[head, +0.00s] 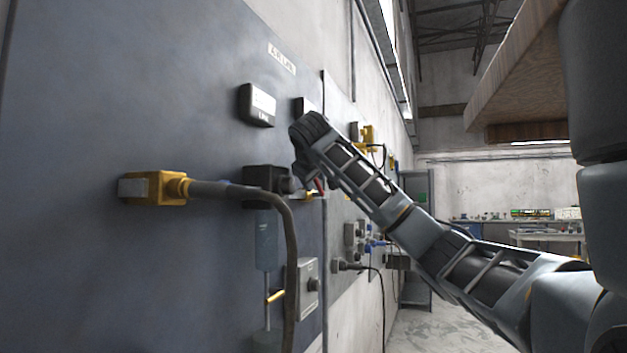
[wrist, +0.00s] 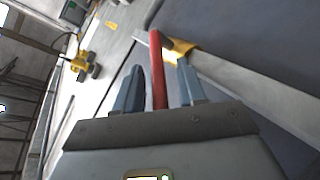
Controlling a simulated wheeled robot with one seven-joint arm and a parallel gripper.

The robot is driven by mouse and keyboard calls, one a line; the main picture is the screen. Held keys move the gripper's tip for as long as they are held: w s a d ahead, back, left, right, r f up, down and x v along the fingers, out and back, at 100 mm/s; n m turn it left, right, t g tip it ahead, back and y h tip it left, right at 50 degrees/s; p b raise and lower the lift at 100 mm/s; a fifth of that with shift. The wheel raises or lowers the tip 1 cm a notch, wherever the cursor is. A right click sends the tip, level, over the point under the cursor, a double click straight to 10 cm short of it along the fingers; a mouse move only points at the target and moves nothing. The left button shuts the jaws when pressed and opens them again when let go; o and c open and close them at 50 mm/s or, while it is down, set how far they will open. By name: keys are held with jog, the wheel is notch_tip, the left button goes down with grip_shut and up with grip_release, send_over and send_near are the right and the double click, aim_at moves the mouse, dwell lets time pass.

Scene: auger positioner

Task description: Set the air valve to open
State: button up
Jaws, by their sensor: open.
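The air valve shows in the wrist view as a long red lever (wrist: 157,70) with a yellow body (wrist: 178,50) beside its far end. The red lever stands between the two blue fingers of my gripper (wrist: 160,88), which are open with a visible gap on each side. In the head view, a small red tip (head: 320,185) and a bit of yellow fitting (head: 304,195) show just below my wrist at the panel. My arm hides most of the valve and gripper there.
A blue-grey wall panel (head: 100,90) fills the left, with a yellow plug (head: 155,188) and a drooping cable (head: 292,250). A label-faced box (head: 257,105), a dark block (head: 266,181) and a grey switch box (head: 303,290) stick out from it. Floor at right is clear.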

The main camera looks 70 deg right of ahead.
jog(key=shift+a, duration=0.1)
jog(key=b+v, duration=0.1)
jog(key=v, duration=0.6)
jog(key=shift+a, duration=0.3)
jog(key=shift+s+r, duration=0.1)
jog(key=shift+r, duration=0.05)
jog(key=shift+c, duration=0.4)
